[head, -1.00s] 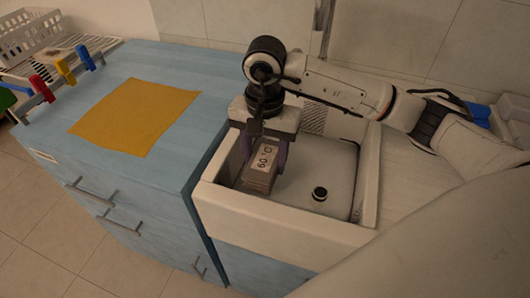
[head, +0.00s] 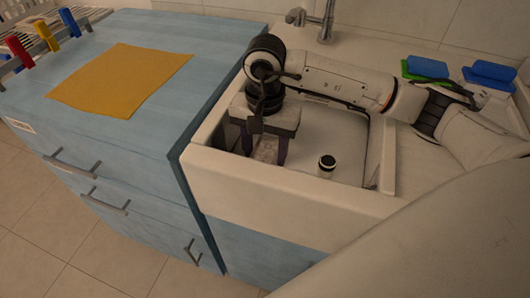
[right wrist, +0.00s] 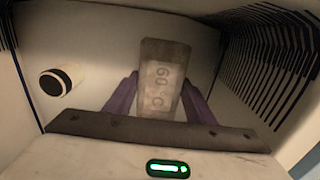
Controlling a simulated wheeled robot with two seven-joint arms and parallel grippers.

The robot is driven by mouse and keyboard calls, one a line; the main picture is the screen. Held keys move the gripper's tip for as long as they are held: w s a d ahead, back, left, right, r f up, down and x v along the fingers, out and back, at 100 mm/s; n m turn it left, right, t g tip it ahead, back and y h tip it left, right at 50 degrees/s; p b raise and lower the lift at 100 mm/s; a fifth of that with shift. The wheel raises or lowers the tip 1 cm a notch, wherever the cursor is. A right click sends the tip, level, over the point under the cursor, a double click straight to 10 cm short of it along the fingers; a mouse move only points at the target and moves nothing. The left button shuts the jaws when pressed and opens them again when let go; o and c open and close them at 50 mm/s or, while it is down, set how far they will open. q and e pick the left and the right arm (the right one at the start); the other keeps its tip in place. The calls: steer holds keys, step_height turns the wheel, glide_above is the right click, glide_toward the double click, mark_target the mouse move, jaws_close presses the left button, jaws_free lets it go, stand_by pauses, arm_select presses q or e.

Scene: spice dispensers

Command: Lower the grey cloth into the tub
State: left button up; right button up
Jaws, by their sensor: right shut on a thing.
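The white tub (head: 270,210) is a sink basin at the right of the blue cabinet. The gripper and cloth are inside the tub, below its rim, near its left end. The cloth's lower edge is hidden, so I cannot tell whether it touches the floor. My left gripper is not in view.
A black-and-white round piece (head: 326,165) stands on the tub floor, right of the cloth; it also shows in the right wrist view (right wrist: 55,81). A tap (head: 325,22) is behind the tub. An orange cloth (head: 122,82) lies on the blue cabinet (head: 160,35). Blue sponges (head: 428,67) lie behind my arm.

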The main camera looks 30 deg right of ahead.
steer(key=shift+f, duration=0.1)
steer(key=o, duration=1.2)
step_height(320, 180, up, 10)
steer(key=shift+r, duration=0.15)
steer(key=shift+r+p, duration=0.1)
steer(key=shift+p, duration=0.25)
